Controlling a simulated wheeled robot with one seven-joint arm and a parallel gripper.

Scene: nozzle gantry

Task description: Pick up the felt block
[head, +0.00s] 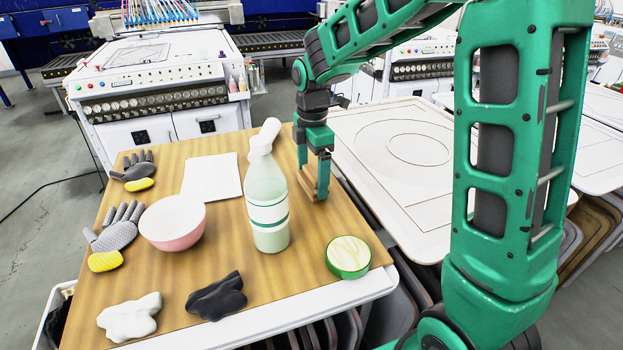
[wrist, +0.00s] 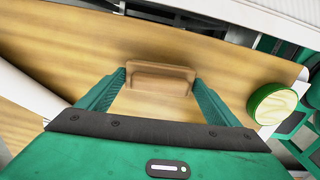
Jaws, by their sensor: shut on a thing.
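The felt block, a brown block with a wooden look, shows in the wrist view (wrist: 160,78) between my two green fingertips. In the head view the felt block (head: 309,182) is partly covered by my fingers, at the right side of the wooden table. My gripper (head: 317,185) points down and is shut on the block; it also shows in the wrist view (wrist: 160,85), with a finger at each end of the block. I cannot tell whether the block touches the table top.
A tall bottle (head: 266,205) stands just left of my gripper. A round green-rimmed container (head: 348,257) sits near the front right edge of the table (head: 300,270). A pink bowl (head: 172,222), gloves (head: 117,229), a white sheet (head: 212,177) and crumpled cloths (head: 217,296) lie further left.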

